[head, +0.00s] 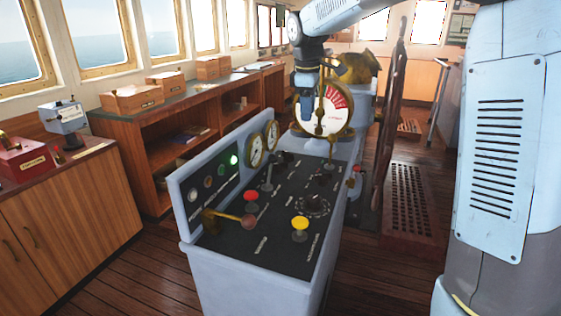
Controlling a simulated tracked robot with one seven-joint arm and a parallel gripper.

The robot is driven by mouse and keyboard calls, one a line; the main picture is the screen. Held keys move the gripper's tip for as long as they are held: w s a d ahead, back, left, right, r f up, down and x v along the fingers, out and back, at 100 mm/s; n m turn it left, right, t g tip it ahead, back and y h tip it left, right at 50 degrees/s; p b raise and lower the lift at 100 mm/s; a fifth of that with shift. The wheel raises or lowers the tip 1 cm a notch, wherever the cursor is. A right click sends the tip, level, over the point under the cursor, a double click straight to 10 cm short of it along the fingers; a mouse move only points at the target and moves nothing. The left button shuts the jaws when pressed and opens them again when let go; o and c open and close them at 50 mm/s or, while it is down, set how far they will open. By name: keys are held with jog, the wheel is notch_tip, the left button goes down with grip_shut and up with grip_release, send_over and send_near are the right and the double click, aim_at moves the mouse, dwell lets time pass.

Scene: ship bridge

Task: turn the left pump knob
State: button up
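A grey console (215,262) with a black sloping panel stands in the middle of the head view. A round dark knob (314,204) with a marked dial sits on the right of the panel. A second dark knob (324,178) sits farther back. The labels are too small to read, so I cannot tell which is the left pump knob. My gripper (306,107) hangs pointing down above the far end of the console, in front of the large red-and-white dial (334,113). It appears apart from the panel. Its fingers are too small to tell open from shut.
The panel also carries a red button (251,197), a yellow button (299,226), a ball-ended lever (248,221) and a lit green lamp (233,160). Two brass gauges (256,151) stand at its back edge. A ship's wheel (390,125) stands behind. Wooden shelves (165,150) line the left.

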aim_at(279, 168)
jog(key=w+a+f+n+g, duration=0.2)
jog(key=w+a+f+n, duration=0.3)
jog(key=w+a+f, duration=0.55)
jog(key=shift+y, duration=0.3)
jog(key=f, duration=0.4)
jog(key=d+f, duration=0.1)
jog(key=f, duration=0.3)
jog(key=w+d+f, duration=0.1)
jog(key=f, duration=0.3)
jog(key=shift+w+d+f, duration=0.1)
jog(key=shift+d, duration=0.05)
jog(key=shift+c, duration=0.3)
grip_shut()
jog(key=shift+d, duration=0.2)
jog(key=shift+a, duration=0.15)
